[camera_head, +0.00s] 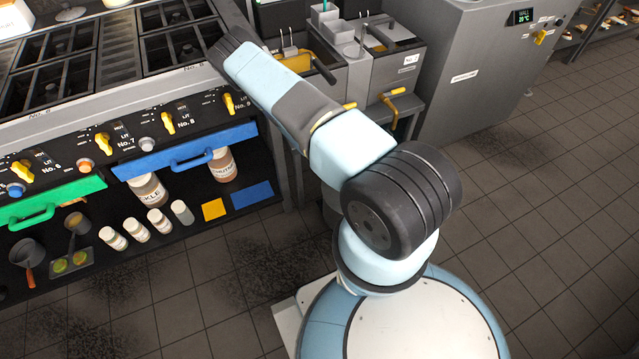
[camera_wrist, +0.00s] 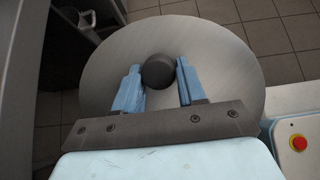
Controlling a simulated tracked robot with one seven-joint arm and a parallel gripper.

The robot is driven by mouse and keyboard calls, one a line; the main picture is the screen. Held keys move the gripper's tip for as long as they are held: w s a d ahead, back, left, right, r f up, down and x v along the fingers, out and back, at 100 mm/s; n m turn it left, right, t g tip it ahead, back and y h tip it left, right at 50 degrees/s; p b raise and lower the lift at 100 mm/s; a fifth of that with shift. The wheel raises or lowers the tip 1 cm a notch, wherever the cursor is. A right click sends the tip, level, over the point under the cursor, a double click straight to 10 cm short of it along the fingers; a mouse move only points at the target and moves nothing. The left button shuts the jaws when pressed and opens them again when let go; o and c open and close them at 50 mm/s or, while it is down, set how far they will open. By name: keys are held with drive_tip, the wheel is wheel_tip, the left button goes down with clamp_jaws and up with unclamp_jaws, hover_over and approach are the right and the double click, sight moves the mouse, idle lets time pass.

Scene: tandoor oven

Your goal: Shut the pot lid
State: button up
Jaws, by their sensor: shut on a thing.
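In the wrist view, the pot lid (camera_wrist: 225,60) is a wide, round, brushed grey metal disc with a dark round knob (camera_wrist: 158,70). My gripper (camera_wrist: 160,76) has a blue finger on each side of the knob and is shut on it. Floor tiles show around the lid's far and right edges. The lid hides whatever is below it, so I cannot tell whether a pot is under it. In the head view, my arm hides the gripper and the lid, and I cannot pick out the pot.
In the head view, a stove (camera_head: 120,75) with yellow knobs stands at left, above a shelf with jars and bottles. Fryers (camera_head: 375,65) and a steel cabinet (camera_head: 480,75) stand at the back. The floor (camera_head: 560,200) at right is clear.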

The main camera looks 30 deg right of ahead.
drive_tip(key=shift+d, duration=0.1)
drive_tip(key=shift+a+f+x, duration=0.1)
drive_tip(key=shift+f+x, duration=0.05)
drive_tip(key=shift+x, duration=0.7)
drive_tip(key=shift+a+f+x, duration=0.1)
drive_tip(key=shift+x, duration=0.7)
drive_tip(key=shift+f, duration=0.1)
drive_tip(key=shift+d+f, duration=0.45)
drive_tip(key=shift+f, duration=0.3)
drive_tip(key=shift+d+f, duration=0.5)
drive_tip(key=shift+f, duration=0.25)
drive_tip(key=shift+c, duration=0.5)
drive_tip(key=shift+d+f, duration=0.35)
drive_tip(key=shift+f, duration=0.45)
drive_tip(key=shift+d+f, duration=0.35)
drive_tip(key=shift+f, duration=0.5)
drive_tip(key=shift+f, duration=0.15)
